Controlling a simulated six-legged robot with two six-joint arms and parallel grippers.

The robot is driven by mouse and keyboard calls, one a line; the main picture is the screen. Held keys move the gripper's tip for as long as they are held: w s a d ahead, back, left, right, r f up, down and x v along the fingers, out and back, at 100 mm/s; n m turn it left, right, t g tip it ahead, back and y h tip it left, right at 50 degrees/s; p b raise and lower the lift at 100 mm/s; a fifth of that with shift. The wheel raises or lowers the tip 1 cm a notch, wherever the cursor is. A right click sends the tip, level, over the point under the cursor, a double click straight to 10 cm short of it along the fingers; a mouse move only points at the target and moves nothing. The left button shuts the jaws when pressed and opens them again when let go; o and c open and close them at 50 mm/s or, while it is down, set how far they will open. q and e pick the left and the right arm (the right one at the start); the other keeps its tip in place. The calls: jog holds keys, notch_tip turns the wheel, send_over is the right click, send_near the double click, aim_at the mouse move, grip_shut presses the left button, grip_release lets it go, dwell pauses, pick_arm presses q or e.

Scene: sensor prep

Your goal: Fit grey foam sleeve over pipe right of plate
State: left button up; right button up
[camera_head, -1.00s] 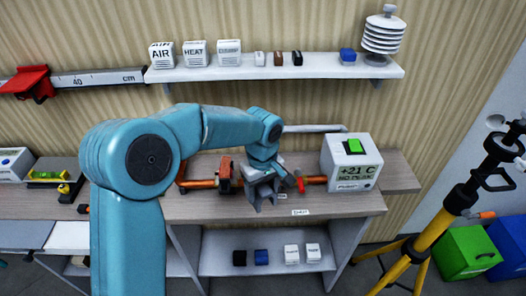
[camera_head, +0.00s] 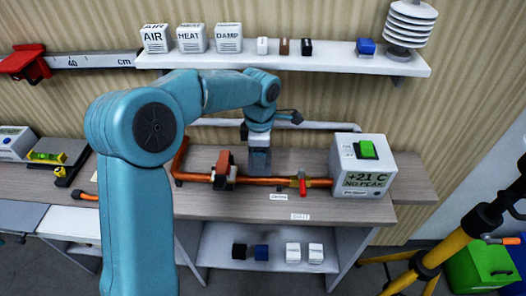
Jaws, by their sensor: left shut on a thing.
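A copper-orange pipe (camera_head: 200,178) runs along the bench and bends up at its left end. An upright orange-brown plate-like piece with a dark block (camera_head: 223,170) sits on it. My left gripper (camera_head: 259,150) points down over the pipe, just right of that piece. It is shut on a grey block-like thing, which looks like the grey foam sleeve (camera_head: 259,162). The grey thing hides a short stretch of pipe; I cannot tell whether it touches or goes round it. A red valve handle (camera_head: 302,183) stands further right on the pipe. My right gripper is not in view.
A white meter box (camera_head: 363,185) with a green switch stands at the pipe's right end. A white shelf (camera_head: 300,66) with several boxes hangs above. A white pipe (camera_head: 335,126) runs behind. A yellow tripod (camera_head: 440,245) stands at right.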

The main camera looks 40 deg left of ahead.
aim_at(259, 178)
pick_arm(q)
jog(key=shift+s+f, duration=0.3)
jog(key=shift+f, duration=0.05)
notch_tip(259, 178, down, 6)
jog(key=b, duration=0.4)
jog(key=shift+r+b, duration=0.25)
jog(key=shift+b, duration=0.05)
jog(key=shift+w+f+b, duration=0.3)
jog(key=shift+f+b, duration=0.15)
jog(key=shift+f, duration=0.25)
jog(key=shift+s+r, duration=0.15)
jog(key=shift+s, duration=0.05)
jog(key=shift+w, duration=0.15)
jog(key=shift+f+b, duration=0.55)
jog(key=shift+f, duration=0.15)
